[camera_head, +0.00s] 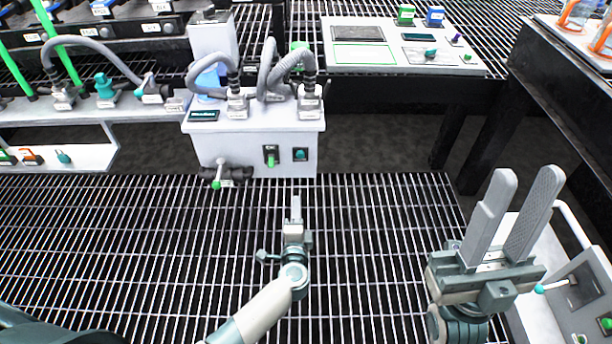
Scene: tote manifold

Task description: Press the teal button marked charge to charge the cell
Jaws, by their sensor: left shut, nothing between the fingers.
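A white box (250,132) with hoses on top stands at the back centre. Its front face carries a small teal button (300,155) on a dark plate, and left of it a green switch (270,157). Their markings are too small to read, and I cannot make out the cell for certain. My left gripper (296,204) is shut and empty, pointing toward the box, below and just left of the teal button in the picture and apart from it. My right gripper (527,178) is open and empty at the right, its two grey fingers pointing up with a gap between them.
A valve with a green handle (217,184) sticks out at the box's lower left. A control panel (470,68) lies behind to the right. The grated floor (130,235) is clear.

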